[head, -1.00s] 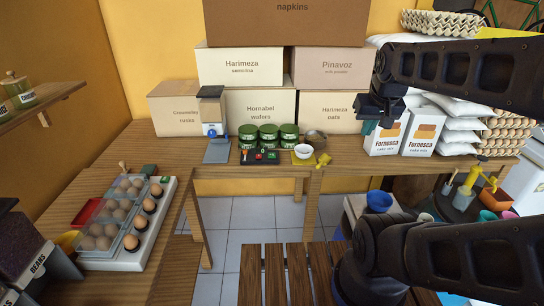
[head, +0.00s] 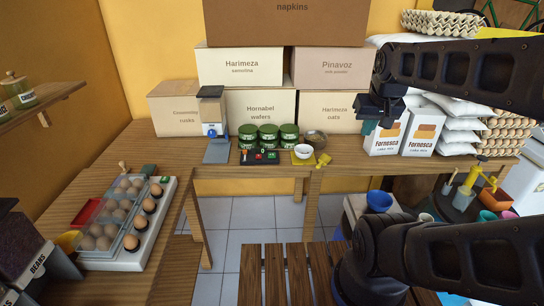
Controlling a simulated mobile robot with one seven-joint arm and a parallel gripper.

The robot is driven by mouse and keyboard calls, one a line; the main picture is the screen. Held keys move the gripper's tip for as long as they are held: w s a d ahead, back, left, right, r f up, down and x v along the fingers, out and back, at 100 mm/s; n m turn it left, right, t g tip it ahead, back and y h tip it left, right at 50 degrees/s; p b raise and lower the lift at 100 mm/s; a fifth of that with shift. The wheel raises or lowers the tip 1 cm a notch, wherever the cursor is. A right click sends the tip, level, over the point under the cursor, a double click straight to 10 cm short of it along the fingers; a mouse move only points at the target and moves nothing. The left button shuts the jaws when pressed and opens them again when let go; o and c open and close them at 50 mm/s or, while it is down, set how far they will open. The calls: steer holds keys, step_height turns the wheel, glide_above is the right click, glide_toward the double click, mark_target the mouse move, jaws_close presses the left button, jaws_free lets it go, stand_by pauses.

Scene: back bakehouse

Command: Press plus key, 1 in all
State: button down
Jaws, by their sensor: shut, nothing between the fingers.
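A small dark key panel (head: 260,157) lies on the back bench, in front of the green tins. It carries small red and green keys. Their markings are too small to read, so I cannot tell which one is the plus key. My gripper (head: 368,118) is at the right, in front of the boxes and beside the cake mix bags. It is shut and empty, well to the right of the panel and apart from it.
Green tins (head: 268,137), a blue-grey dispenser (head: 212,115) and a white bowl (head: 303,152) stand near the panel. Cake mix bags (head: 385,140) stand at the right. An egg tray (head: 136,232) lies on the left bench. A slatted wooden surface (head: 290,275) is in front.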

steer(key=shift+w, duration=0.15)
stand_by(0.8)
steer(key=m+t+y, duration=0.2)
steer(key=t+y, duration=0.1)
steer(key=y, duration=0.2)
glide_above(273, 156)
step_height(273, 156, down, 28)
steer(key=shift+w, duration=0.15)
steer(key=shift+f, duration=4.35)
steer(key=shift+f, duration=0.1)
